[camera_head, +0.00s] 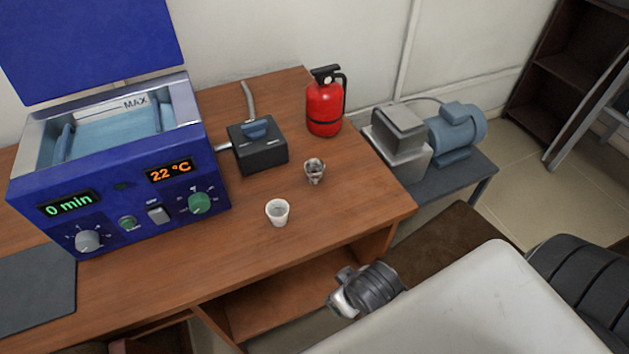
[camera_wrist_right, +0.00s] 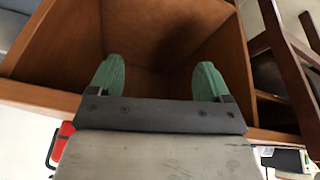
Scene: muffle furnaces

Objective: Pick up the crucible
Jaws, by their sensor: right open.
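The crucible is not seen in the right wrist view. My left gripper is in neither view.
A blue heated bath (camera_head: 130,175) with raised lid fills the desk's left. A black switch box (camera_head: 258,150) and red fire extinguisher (camera_head: 325,108) stand behind the cups. A pump (camera_head: 455,130) sits on a side table. The desk right of the crucible is clear.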

